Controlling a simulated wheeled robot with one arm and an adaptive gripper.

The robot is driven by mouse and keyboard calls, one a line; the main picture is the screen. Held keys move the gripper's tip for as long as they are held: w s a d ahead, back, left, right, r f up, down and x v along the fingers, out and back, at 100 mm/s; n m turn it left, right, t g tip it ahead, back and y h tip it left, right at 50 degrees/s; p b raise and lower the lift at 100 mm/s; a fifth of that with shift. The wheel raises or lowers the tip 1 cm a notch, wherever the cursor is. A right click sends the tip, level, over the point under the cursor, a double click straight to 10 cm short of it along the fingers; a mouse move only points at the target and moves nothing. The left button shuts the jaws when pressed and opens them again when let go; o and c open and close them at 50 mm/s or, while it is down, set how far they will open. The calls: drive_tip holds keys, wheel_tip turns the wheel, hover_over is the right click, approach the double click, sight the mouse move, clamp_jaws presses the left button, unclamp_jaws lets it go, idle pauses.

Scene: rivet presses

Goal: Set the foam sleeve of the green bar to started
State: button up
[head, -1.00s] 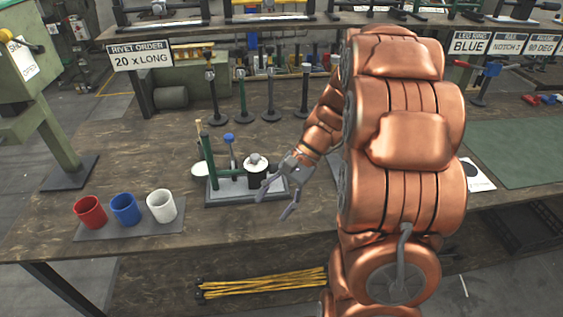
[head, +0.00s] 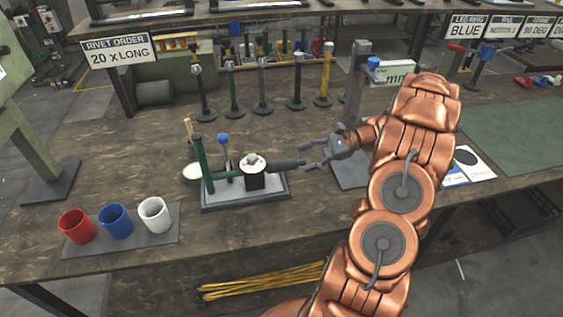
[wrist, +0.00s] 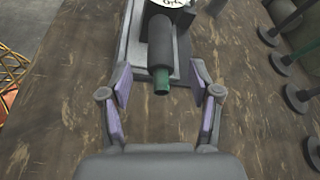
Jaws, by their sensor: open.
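A small press on a grey base plate (head: 225,203) stands on the bench, with a green bar (head: 224,174) running across it. The dark foam sleeve (head: 285,165) is around the bar's right part; in the wrist view the sleeve (wrist: 159,45) shows with the green bar tip (wrist: 162,82) sticking out of its near end. My gripper (head: 306,157) is open and empty at the right of the press, facing the bar's end. In the wrist view the bar tip lies between the open fingers (wrist: 160,92), apparently touching neither.
A green upright lever (head: 203,165) and a blue-knobbed lever (head: 223,145) rise from the press. Red, blue and white cups (head: 116,220) stand on a mat at the left. Several upright posts (head: 263,85) line the back. Bare bench lies in front of the press.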

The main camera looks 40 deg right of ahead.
sight(289, 163)
drive_tip(key=shift+p+x, duration=1.05)
drive_tip(key=shift+x, duration=2.75)
clamp_jaws()
